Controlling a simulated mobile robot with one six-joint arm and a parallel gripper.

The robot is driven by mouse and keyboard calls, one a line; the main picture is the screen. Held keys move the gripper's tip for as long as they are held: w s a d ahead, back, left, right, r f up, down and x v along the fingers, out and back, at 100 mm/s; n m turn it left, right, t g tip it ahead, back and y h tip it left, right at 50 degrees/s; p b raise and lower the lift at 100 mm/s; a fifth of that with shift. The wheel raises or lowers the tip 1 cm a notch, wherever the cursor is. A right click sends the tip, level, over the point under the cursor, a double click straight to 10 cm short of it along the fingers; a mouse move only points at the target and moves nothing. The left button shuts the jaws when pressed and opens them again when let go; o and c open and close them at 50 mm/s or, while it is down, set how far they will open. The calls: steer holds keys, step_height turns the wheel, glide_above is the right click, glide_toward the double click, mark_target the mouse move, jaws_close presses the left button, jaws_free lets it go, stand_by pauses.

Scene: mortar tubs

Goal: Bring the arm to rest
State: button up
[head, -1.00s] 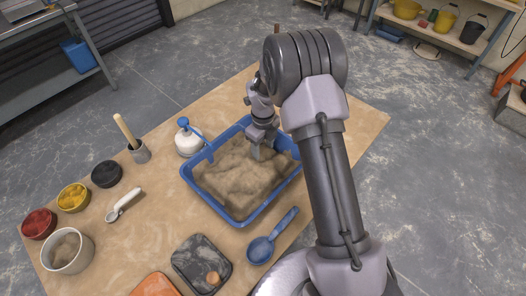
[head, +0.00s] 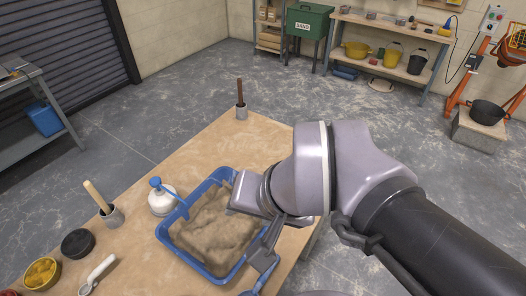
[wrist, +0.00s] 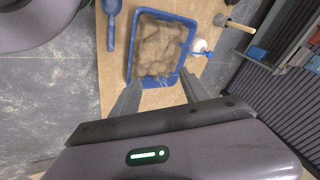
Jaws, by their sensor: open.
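My gripper (head: 262,258) is at the right edge of the blue tub in the head view, clear of the mortar, with nothing seen between its fingers. In the wrist view my gripper (wrist: 160,94) shows two fingers spread apart, with the tub beyond them. The blue tub (head: 180,250) holds a rough heap of grey-brown mortar (head: 212,228). The tub also shows in the wrist view (wrist: 160,14). My arm covers the right part of the table in the head view.
A blue scoop (wrist: 111,30) lies beside the tub.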

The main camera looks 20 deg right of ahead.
steer(key=shift+s+a+f+n, duration=0.1)
steer(key=shift+s+f+n, duration=0.1)
steer(key=shift+s+n, duration=0.7)
step_height(320, 180, down, 8)
steer(key=b, duration=0.7)
steer(key=shift+b, duration=0.4)
steer(key=shift+r, duration=0.1)
